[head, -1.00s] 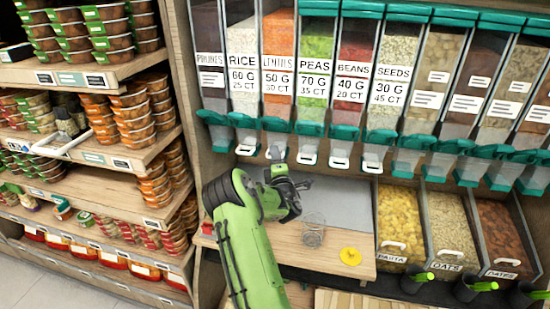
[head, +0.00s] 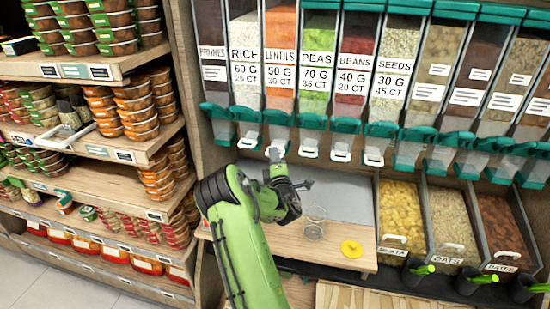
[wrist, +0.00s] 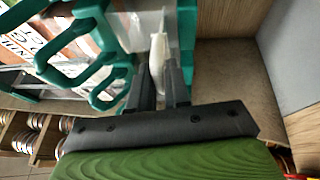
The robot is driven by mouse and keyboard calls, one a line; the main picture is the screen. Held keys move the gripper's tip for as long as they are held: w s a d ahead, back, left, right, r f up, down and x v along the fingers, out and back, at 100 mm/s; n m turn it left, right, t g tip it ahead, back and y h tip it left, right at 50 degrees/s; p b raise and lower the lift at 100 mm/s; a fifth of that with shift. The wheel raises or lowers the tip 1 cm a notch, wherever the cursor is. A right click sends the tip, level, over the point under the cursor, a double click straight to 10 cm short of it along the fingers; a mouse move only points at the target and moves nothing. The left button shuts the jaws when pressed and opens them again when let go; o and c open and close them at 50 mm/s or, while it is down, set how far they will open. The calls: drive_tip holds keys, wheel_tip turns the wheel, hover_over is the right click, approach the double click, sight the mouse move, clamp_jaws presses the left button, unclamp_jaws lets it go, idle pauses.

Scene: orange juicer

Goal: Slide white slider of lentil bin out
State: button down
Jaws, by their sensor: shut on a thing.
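The lentil bin (head: 280,62) is a clear dispenser of orange lentils, labelled LENTILS, between the rice and peas bins. Its green spout (head: 278,118) has a white slider (head: 276,152) at the bottom, just above my gripper. In the wrist view the white slider (wrist: 157,62) stands between the two dark fingers of my gripper (wrist: 160,88), beside the green spout frames. My gripper is shut on the slider. In the head view my green arm hides the fingers, and how far the slider sticks out is hard to tell.
White sliders of rice (head: 248,143) and peas (head: 309,152) flank it closely. Below are a wooden counter (head: 335,255), a clear cup (head: 314,222) and a yellow lid (head: 352,249). Stacked food tubs (head: 137,105) fill shelves at left; open bins of pasta (head: 400,212) stand at right.

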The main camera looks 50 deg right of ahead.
drive_tip(key=c, duration=1.5)
unclamp_jaws()
drive_tip(key=o, duration=0.3)
drive_tip(key=shift+s+a+r, duration=0.1)
drive_tip(key=shift+a, duration=0.15)
drive_tip(key=shift+o, duration=0.2)
drive_tip(key=shift+d, duration=0.1)
drive_tip(key=b+v, duration=0.3)
drive_tip(key=v, duration=1.2)
drive_tip(key=shift+s+a, duration=0.3)
